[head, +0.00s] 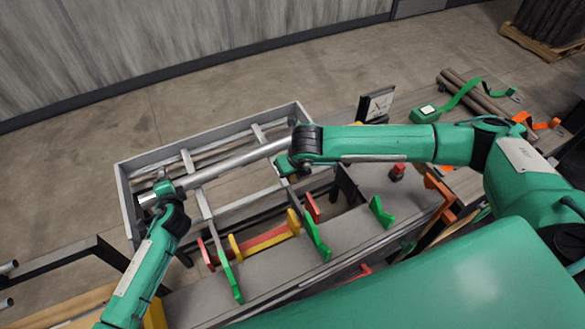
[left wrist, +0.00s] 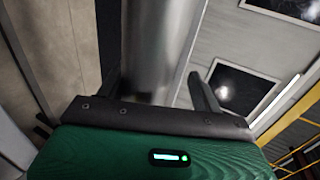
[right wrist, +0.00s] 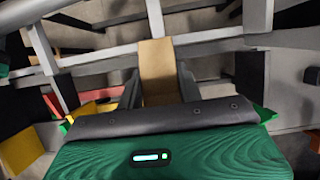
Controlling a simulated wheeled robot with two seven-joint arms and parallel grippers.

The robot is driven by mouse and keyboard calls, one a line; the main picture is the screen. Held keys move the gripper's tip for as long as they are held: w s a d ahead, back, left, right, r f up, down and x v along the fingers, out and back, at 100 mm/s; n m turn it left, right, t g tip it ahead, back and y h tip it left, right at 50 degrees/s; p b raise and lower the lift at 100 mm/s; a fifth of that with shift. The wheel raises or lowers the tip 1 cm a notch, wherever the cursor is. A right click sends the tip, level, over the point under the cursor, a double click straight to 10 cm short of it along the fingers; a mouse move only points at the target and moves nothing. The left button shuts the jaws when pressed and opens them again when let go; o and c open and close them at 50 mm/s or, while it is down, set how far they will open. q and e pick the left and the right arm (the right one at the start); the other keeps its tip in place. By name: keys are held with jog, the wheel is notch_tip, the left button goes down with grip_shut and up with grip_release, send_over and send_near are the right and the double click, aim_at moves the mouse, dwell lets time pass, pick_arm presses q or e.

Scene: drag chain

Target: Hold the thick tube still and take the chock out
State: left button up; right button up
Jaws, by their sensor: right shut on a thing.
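The thick grey tube (head: 232,160) lies slantwise across the metal frame and fills the middle of the left wrist view (left wrist: 160,45). My left gripper (head: 163,187) is at the tube's left end, one finger on each side. A gap shows between the tube and the right-hand finger in the left wrist view, so it looks open around the tube. My right gripper (right wrist: 160,88) is shut on a tan, wood-coloured chock (right wrist: 157,62), near the tube's right end. In the head view my right gripper and wrist hide the chock.
The grey metal frame (head: 122,190) with crossbars surrounds the tube. Green brackets (head: 315,236) and red and yellow parts (head: 265,240) stand on the bench in front. A green strap (head: 460,97) and brown rods (head: 478,97) lie at the right.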

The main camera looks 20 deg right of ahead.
pick_arm(q)
jog(key=v, duration=0.8)
jog(key=shift+s, duration=0.25)
jog(key=shift+r, duration=0.1)
